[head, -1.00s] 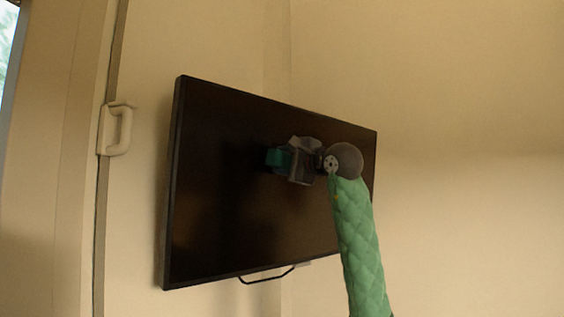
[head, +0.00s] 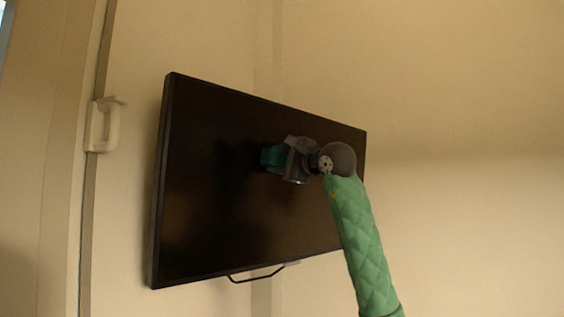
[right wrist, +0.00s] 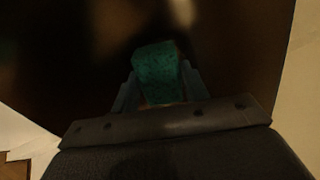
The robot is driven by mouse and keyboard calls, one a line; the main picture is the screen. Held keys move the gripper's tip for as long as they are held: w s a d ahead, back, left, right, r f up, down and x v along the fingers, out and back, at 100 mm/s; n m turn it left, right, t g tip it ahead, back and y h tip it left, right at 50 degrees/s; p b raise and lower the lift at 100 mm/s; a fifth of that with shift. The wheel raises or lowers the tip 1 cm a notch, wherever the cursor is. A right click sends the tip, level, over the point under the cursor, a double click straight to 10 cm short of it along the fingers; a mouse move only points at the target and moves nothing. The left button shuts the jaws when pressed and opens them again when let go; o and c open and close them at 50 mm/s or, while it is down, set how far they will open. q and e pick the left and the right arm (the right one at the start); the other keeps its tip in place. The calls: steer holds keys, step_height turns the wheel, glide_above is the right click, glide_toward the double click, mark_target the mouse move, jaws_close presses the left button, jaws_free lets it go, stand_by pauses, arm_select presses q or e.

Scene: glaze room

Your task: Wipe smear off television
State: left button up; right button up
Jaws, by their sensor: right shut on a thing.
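The television (head: 215,200) is a dark flat screen on the wall, filling the middle of the head view. It also fills most of the right wrist view (right wrist: 60,60). My right gripper (head: 280,158) is in front of the screen, a little above its middle. It is shut on a teal sponge (right wrist: 158,72), which shows between the two fingers in the right wrist view. The sponge points at the screen; I cannot tell whether it touches. No smear can be made out on the dark screen. My left gripper is not in view.
A white handle (head: 104,125) sits on the door or frame at the left. A thin dark bar (head: 256,276) hangs below the television's lower edge. The pale wall (head: 470,200) to the right is clear.

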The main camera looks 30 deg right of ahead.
steer(key=shift+s+a, duration=0.15)
steer(key=shift+a, duration=1)
steer(key=shift+a+r, duration=0.1)
steer(key=shift+r, duration=0.15)
steer(key=shift+w+d+b, duration=0.15)
steer(key=shift+d, duration=0.85)
steer(key=shift+w+d+b, duration=0.1)
steer(key=shift+d+b, duration=0.05)
steer(key=shift+d, duration=0.85)
steer(key=shift+s+a, duration=0.2)
steer(key=shift+a, duration=0.8)
steer(key=shift+s+a, duration=0.15)
steer(key=shift+a, duration=0.85)
steer(key=shift+s, duration=0.1)
